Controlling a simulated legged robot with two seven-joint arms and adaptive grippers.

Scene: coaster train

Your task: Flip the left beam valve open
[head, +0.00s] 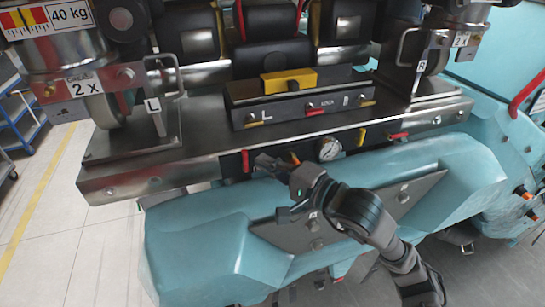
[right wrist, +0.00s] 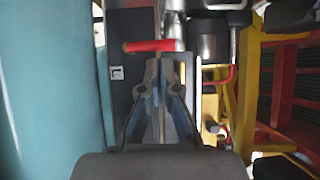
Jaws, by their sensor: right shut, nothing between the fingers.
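A small red lever (head: 245,161) stands upright on the front face of the steel beam (head: 130,186), left of the round gauge; I take it as the left beam valve. My right gripper (head: 262,161) is just to the right of this lever, pointing left, with its fingers shut and empty. In the right wrist view, a red lever (right wrist: 150,46) lies across the picture just beyond the shut fingertips (right wrist: 160,66). I cannot tell whether they touch. An orange-tipped part (head: 294,158) shows behind the gripper. My left gripper is out of view.
A pressure gauge (head: 329,148), a yellow lever (head: 361,137) and a red lever (head: 398,135) sit farther right on the beam. A control box (head: 285,108) stands on top. Teal bodywork (head: 195,245) juts out below. Pale floor lies open at left.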

